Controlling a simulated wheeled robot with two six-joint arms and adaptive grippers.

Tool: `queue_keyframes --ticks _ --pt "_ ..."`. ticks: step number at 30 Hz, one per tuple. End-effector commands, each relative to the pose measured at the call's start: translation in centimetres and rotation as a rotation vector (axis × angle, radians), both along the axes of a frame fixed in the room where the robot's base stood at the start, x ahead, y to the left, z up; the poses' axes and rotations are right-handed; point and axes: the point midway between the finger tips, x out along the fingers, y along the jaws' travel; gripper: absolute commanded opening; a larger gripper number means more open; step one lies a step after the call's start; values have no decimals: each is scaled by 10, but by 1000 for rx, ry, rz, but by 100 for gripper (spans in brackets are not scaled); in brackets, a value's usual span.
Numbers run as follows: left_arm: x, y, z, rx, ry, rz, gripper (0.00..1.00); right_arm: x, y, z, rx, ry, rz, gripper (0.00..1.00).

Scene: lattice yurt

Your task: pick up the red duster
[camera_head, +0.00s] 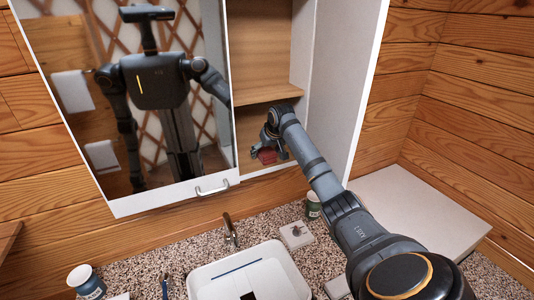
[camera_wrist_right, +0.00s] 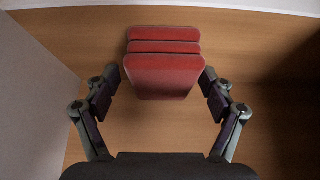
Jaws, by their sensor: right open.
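The red duster (camera_head: 267,155) is on the lower level of the open cabinet, partly hidden by my right gripper (camera_head: 270,146). In the right wrist view the red duster (camera_wrist_right: 164,64) shows as a stacked red block in the upper middle. My right gripper (camera_wrist_right: 160,84) is open there, with one finger at each side of the duster's near end. I cannot tell whether either finger touches it. My left gripper is not in view; the robot in the mirror is only my reflection.
The cabinet's side wall (camera_head: 335,80) and shelf (camera_head: 268,94) closely enclose my right arm. A mirrored door (camera_head: 120,205) is on the left. Below are a white sink (camera_head: 205,272), a faucet (camera_head: 230,232), a cup (camera_head: 86,282) and a jar (camera_head: 313,208) on the speckled counter.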

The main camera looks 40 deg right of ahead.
Motion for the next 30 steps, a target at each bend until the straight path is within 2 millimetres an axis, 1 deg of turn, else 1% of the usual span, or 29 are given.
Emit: queue_keyframes --ticks 4,5,8,15,16,17,25,30 --pt "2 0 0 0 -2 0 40 0 0 0 0 -1 0 83" --pt "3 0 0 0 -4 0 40 0 0 0 0 -1 0 82" --pt "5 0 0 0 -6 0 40 0 0 0 0 -1 0 68" --pt "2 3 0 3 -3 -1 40 0 0 0 0 0 0 35" --pt "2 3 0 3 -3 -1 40 0 0 0 0 0 0 31" --pt "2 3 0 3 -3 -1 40 0 0 0 0 0 0 29" --pt "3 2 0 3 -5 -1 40 0 0 0 0 3 0 29" --pt "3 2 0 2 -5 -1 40 -1 -3 9 0 2 -3 29"
